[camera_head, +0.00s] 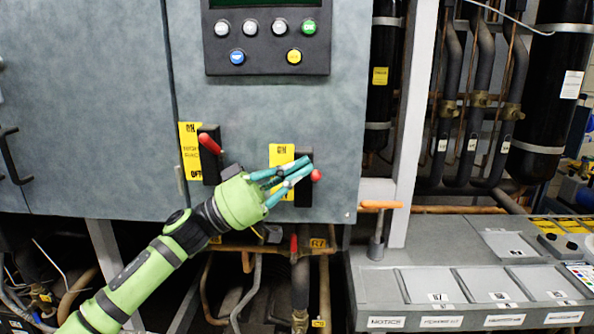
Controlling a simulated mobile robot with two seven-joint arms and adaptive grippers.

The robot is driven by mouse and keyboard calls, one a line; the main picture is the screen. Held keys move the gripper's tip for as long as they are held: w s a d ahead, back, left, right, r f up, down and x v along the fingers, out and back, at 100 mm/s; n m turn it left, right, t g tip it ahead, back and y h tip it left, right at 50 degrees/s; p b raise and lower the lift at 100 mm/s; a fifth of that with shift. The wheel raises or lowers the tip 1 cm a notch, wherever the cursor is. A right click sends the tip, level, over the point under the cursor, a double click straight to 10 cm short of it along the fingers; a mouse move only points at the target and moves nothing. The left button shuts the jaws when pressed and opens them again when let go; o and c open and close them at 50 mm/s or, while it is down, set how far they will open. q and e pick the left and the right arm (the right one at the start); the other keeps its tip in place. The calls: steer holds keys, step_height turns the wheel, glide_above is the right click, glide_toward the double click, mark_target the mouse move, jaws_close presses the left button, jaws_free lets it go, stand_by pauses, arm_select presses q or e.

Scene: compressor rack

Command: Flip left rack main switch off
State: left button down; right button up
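Two main switches sit on the grey cabinet front. The switch at left (209,168) has a black body and a red handle (210,143) tilted up to the left; its yellow plate shows ON at top and OFF at bottom. The switch at right (304,196) has a red knob (316,175) at about mid-height beside a yellow plate (282,156) marked ON. The rack names are too small to read surely. My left gripper (308,167) is in front of the right-hand switch, its teal fingertips close together beside the red knob. Contact is unclear. My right gripper is not in view.
A control panel (267,60) with several buttons is above the switches. A pale upright post (412,130) and an orange-handled valve (380,205) stand to the right, beside a grey console (470,262). Pipes run below the cabinet. A black door handle (12,155) is at far left.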

arm_select(q)
steer(key=f+m+g+b, duration=0.1)
steer(key=m, duration=0.1)
steer(key=m+g+b, duration=0.1)
steer(key=m, duration=0.1)
steer(key=s+f+m+g+b, duration=0.1)
steer(key=m+g, duration=0.1)
steer(key=shift+f+h, duration=0.3)
steer(key=shift+h, duration=0.1)
steer(key=m+g, duration=0.1)
steer(key=f+m+g+b, duration=0.1)
steer(key=m, duration=0.1)
steer(key=shift+g, duration=0.3)
steer(key=shift+d+f, duration=0.15)
steer(key=shift+f, duration=0.8)
steer(key=shift+w+f, duration=0.2)
steer(key=shift+f, duration=0.3)
steer(key=shift+f, duration=0.1)
